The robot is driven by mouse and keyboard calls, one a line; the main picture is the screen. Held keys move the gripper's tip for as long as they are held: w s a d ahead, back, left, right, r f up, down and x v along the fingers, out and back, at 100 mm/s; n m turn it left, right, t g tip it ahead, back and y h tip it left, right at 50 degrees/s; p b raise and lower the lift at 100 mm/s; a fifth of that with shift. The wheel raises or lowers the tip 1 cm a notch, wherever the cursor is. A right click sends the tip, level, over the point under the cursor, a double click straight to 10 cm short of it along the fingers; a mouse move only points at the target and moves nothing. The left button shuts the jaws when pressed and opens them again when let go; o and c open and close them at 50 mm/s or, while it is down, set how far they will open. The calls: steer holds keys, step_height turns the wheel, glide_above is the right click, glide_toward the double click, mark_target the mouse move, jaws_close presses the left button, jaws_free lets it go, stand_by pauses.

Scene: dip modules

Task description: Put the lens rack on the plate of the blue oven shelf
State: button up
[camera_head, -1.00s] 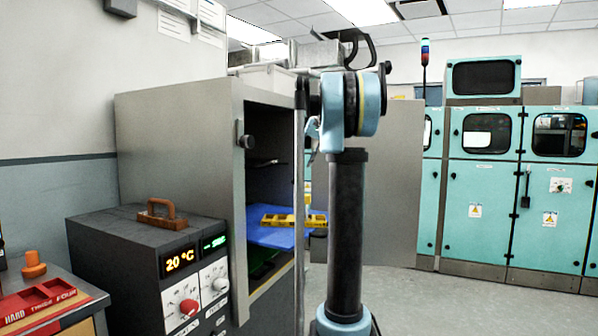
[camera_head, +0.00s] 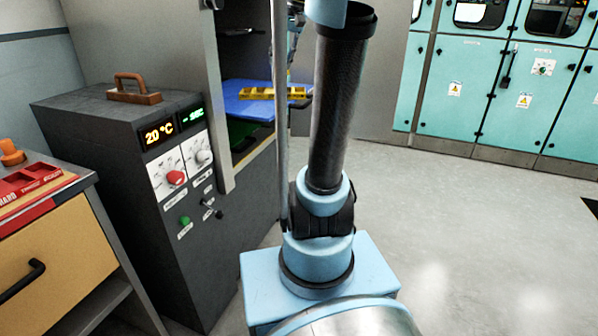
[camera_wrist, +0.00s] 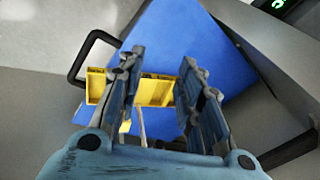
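The yellow lens rack (camera_head: 262,93) is at the blue oven shelf (camera_head: 240,107) in the open oven, its right end reaching past the blue plate. The wrist view shows the rack (camera_wrist: 155,91) across the blue shelf (camera_wrist: 215,50), its left end out past the plate's edge. I cannot tell whether it rests flat or sits slightly above. My gripper (camera_wrist: 158,78) is open, its fingers well apart. In the head view my arm mostly hides the gripper.
A black loop handle (camera_wrist: 92,50) is beside the rack's left end. A drawer cabinet (camera_head: 60,245) with a red tray is at left. The floor at right is clear.

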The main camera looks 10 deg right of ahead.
steer(key=s+f+n+h, duration=0.1)
steer(key=s+f, duration=1.2)
steer(key=f, duration=0.3)
steer(key=s+f+n+h, duration=0.1)
steer(key=s+f, duration=1.2)
steer(key=f, duration=0.2)
steer(key=shift+s+a+f+h, duration=0.3)
steer(key=shift+f+h, duration=0.05)
steer(key=shift+h, duration=0.05)
steer(key=shift+w+f, duration=0.2)
steer(key=shift+w, duration=0.25)
